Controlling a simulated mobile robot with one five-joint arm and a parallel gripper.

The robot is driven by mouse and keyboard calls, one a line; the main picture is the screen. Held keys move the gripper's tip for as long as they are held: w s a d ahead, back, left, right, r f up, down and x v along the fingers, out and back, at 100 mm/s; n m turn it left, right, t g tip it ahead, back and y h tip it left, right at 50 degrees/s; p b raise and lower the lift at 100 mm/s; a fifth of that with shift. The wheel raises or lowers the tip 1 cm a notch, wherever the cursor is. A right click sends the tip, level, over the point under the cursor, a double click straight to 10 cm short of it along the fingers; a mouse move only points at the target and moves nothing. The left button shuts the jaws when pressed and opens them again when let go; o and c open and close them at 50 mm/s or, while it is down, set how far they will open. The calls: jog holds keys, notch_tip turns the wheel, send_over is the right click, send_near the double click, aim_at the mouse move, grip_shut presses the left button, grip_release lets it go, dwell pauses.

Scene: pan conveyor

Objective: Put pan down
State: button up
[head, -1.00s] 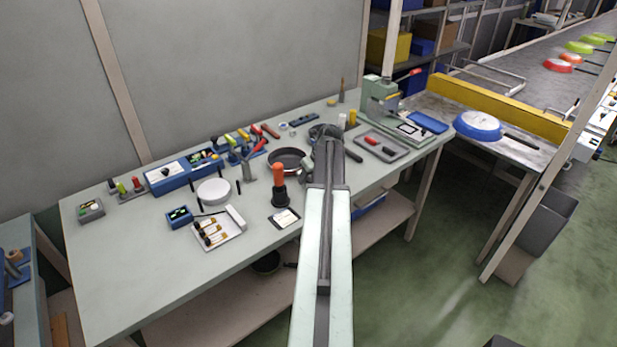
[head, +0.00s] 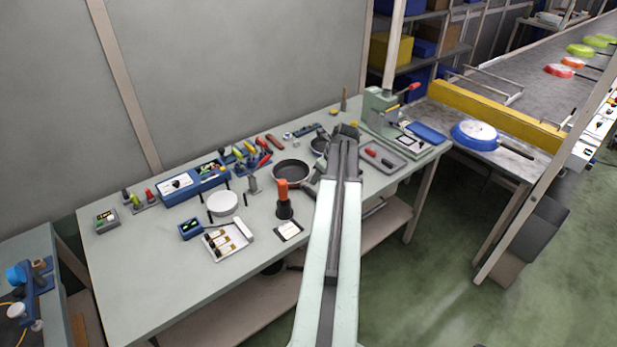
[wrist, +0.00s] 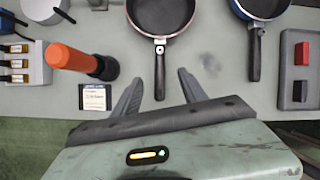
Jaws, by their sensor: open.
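In the wrist view a dark pan with a red rim (wrist: 161,16) lies on the bench, its black handle (wrist: 160,68) pointing toward my gripper. It also shows in the head view (head: 291,172). A second dark pan, with a blue outside (wrist: 262,9), lies to its right; in the head view this smaller-looking pan (head: 319,145) is partly hidden by my arm. My gripper (wrist: 160,76) is open, and the red-rimmed pan's handle end appears between its fingers. Nothing is gripped. I cannot tell the height of the fingers above the handle.
An orange-handled tool in a black holder (wrist: 78,60) stands left of my gripper, beside a small card (wrist: 95,97). A grey tray with red and black blocks (wrist: 299,72) lies right. A blue pan (head: 474,134) sits at the conveyor's near end; several others lie farther along.

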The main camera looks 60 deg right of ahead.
aim_at(312, 191)
jog(key=n, duration=1)
jog(key=f+n+b, duration=0.1)
jog(key=n, duration=1)
jog(key=d+f+n+b, duration=0.1)
jog(key=n, duration=0.9)
jog(key=shift+w+f+n, duration=0.25)
jog(key=shift+n, duration=0.15)
jog(key=shift+w+f+n+g+b, duration=0.15)
jog(key=shift+w+f+n+b, duration=0.05)
jog(key=shift+f+n+b, duration=0.25)
jog(key=shift+w+f+n+g+b, duration=0.15)
jog(key=shift+f+n+b, duration=0.2)
jog(key=shift+f+b, duration=0.15)
jog(key=shift+a, duration=0.1)
jog(key=shift+b+x, duration=1.1)
jog(key=shift+x, duration=0.15)
jog(key=b+x, duration=0.4)
jog(key=x, duration=0.1)
jog(key=shift+w+a+f+b, duration=0.1)
jog(key=shift+w+a+b, duration=0.05)
jog(key=shift+w+b, duration=0.2)
jog(key=shift+s, duration=0.1)
grip_shut()
